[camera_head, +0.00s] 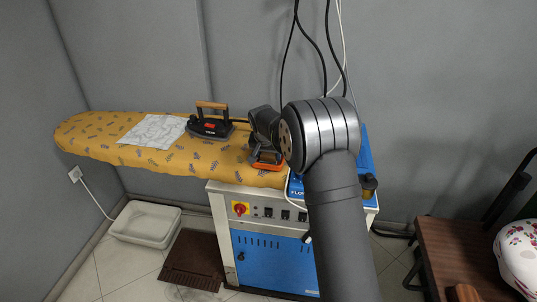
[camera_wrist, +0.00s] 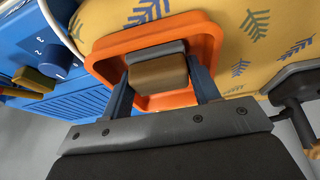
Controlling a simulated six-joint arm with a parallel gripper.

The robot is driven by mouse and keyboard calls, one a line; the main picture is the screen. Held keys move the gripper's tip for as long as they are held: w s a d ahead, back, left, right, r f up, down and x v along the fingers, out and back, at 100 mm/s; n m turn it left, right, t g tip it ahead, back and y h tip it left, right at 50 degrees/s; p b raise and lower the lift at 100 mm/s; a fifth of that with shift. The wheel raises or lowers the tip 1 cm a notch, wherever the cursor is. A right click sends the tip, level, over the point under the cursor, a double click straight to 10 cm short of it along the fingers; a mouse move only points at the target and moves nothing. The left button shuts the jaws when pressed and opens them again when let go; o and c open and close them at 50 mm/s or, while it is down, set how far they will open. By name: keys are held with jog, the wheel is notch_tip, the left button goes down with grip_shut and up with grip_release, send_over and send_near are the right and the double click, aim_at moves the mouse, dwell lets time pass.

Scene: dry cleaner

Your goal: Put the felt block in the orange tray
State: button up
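The felt block (camera_wrist: 158,74), brown with a grey layer along its far side, lies between my two fingers in the wrist view. My gripper (camera_wrist: 160,72) has a finger against each side of it and looks shut on it. The orange tray (camera_wrist: 207,37) is a shallow square with a raised rim. The block shows inside the rim's outline; whether it touches the tray floor I cannot tell. In the head view the tray (camera_head: 266,167) sits at the right end of the ironing board, under my gripper. My arm hides the block there.
The yellow patterned ironing board (camera_head: 95,136) carries a folded cloth (camera_head: 154,130) and an iron (camera_head: 211,127) left of the tray. A blue machine (camera_head: 268,256) with knobs stands below. A small dark amber container (camera_head: 369,184) is right of my arm.

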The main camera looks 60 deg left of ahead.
jog(key=shift+o, duration=0.9)
jog(key=shift+r, duration=0.25)
jog(key=v, duration=1.1)
jog(key=shift+r, duration=0.35)
jog(key=shift+s+d, duration=0.1)
jog(key=shift+d, duration=0.05)
